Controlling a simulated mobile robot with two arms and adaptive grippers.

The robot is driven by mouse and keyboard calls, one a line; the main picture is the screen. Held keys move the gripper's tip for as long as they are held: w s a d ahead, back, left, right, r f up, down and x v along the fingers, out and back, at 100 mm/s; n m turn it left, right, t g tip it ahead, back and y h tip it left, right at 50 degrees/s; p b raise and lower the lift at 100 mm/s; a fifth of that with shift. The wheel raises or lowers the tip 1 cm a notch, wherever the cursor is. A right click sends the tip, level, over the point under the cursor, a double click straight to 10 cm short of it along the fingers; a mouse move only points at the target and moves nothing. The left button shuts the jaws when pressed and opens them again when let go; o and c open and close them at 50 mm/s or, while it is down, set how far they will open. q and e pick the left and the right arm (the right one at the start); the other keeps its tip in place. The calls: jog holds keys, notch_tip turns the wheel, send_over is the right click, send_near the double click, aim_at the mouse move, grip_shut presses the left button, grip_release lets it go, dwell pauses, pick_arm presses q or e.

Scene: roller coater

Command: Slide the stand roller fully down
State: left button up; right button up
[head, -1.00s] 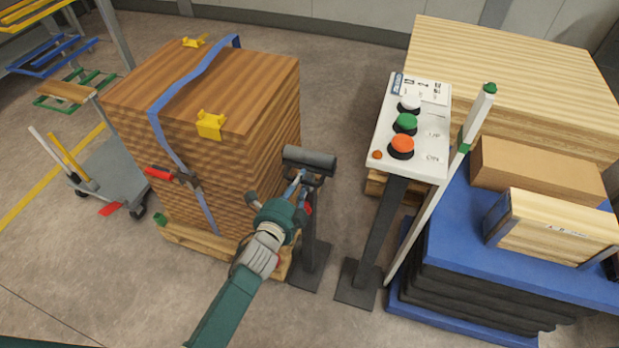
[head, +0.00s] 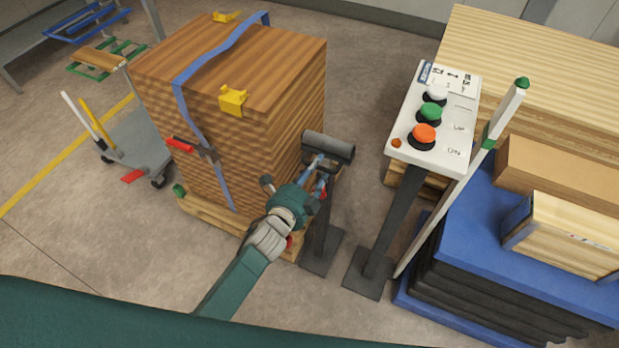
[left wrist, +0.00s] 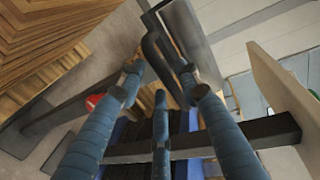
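The stand roller (head: 328,147) is a dark horizontal cylinder on top of a slim dark post with a flat foot (head: 322,250). It stands between the wooden stack and the control panel. My left gripper (head: 318,170) is just below and in front of the roller. In the left wrist view, its blue fingers (left wrist: 160,78) reach out nearly straight with their tips apart. A bent black bar (left wrist: 163,65) of the roller head passes between or close by the tips; firm contact cannot be told. The dark roller (left wrist: 187,38) shows beyond. My right gripper is not in view.
A strapped wooden stack (head: 275,100) on a pallet is close at left. The button panel (head: 430,155) stands at right. A white pole (head: 455,190) and a blue platform (head: 470,225) with boxes are further right. Floor in front is mostly clear.

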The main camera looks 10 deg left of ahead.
pick_arm(q)
jog(key=v, duration=1.1)
jog(key=shift+s, duration=0.3)
jog(key=shift+a, duration=0.1)
jog(key=s+a+f+n+g+y, duration=0.1)
jog(key=s+a+f+n+g, duration=0.2)
jog(key=f, duration=0.7)
jog(key=s+a+f+n+g+y, duration=0.1)
jog(key=s+a+f+n, duration=0.15)
jog(key=s+f, duration=0.45)
jog(key=s+a+f+n+g+y, duration=0.15)
jog(key=f+n, duration=0.25)
jog(key=f, duration=0.8)
jog(key=s+a+f+n+g, duration=0.2)
jog(key=s+f, duration=0.3)
jog(key=s, duration=0.5)
jog(key=s+a+f+n+g+y, duration=0.1)
jog(key=s+a+f+n+g, duration=0.2)
jog(key=s+f, duration=0.3)
jog(key=s+a+f+n+g, duration=0.2)
jog(key=s+f+n+g, duration=0.1)
jog(key=s, duration=1.1)
notch_tip(320, 180, down, 3)
jog(key=shift+s+a+r+n, duration=0.1)
jog(key=shift+s+a+n, duration=0.1)
jog(key=shift+n, duration=0.65)
